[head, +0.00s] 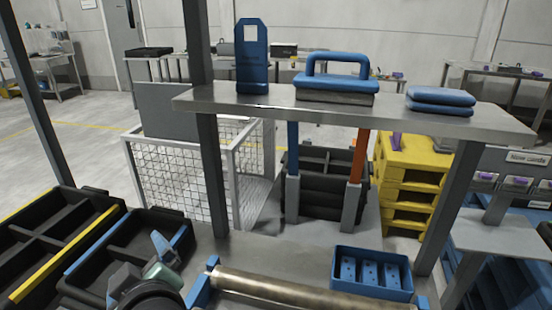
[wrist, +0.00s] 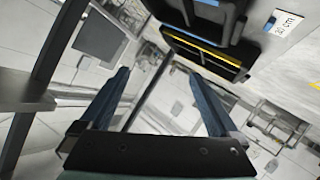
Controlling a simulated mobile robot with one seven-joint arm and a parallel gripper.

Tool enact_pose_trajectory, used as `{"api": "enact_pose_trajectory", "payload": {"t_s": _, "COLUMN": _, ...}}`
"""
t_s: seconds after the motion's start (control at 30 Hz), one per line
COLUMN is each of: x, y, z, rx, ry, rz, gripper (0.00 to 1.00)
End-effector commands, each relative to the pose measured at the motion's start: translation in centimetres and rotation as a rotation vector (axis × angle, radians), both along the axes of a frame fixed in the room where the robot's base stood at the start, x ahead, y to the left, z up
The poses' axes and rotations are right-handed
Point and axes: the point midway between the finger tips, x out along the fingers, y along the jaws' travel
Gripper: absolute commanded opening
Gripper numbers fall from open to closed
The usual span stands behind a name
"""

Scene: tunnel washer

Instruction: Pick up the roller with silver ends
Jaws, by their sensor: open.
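A long brownish metallic roller (head: 300,290) lies across the bottom of the head view on a grey surface, by a blue bracket (head: 203,283) at its left. Its ends are not clear, so I cannot tell their colour. My gripper (wrist: 160,76) is open and empty in the wrist view, its two blue-grey fingers wide apart. In the head view my gripper is at the lower left, over the black bins and left of the roller, apart from it. The roller does not show in the wrist view.
A blue tray (head: 371,272) with blue parts stands behind the roller's right part. A raised metal shelf (head: 400,109) on posts crosses above, holding a blue-handled block (head: 335,82) and blue pads (head: 440,100). Black bins (head: 60,235) and a wire cage (head: 180,180) are at left.

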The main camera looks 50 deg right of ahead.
Motion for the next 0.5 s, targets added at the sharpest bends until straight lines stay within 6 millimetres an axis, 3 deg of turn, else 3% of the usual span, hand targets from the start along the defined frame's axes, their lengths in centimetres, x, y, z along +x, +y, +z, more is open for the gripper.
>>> {"api": "enact_pose_trajectory", "payload": {"t_s": 0.03, "x": -0.9, "y": -1.1, "z": 0.7, "rx": -0.001, "ry": 0.092, "rz": -0.012, "gripper": 0.96}}
{"api": "enact_pose_trajectory", "payload": {"t_s": 0.2, "x": -4.9, "y": -3.3, "z": -2.3, "rx": 0.006, "ry": 0.381, "rz": -0.016, "gripper": 0.96}}
{"api": "enact_pose_trajectory", "payload": {"t_s": 0.5, "x": -15.3, "y": -4.1, "z": -5.0, "rx": 0.104, "ry": 0.858, "rz": 0.051, "gripper": 0.96}}
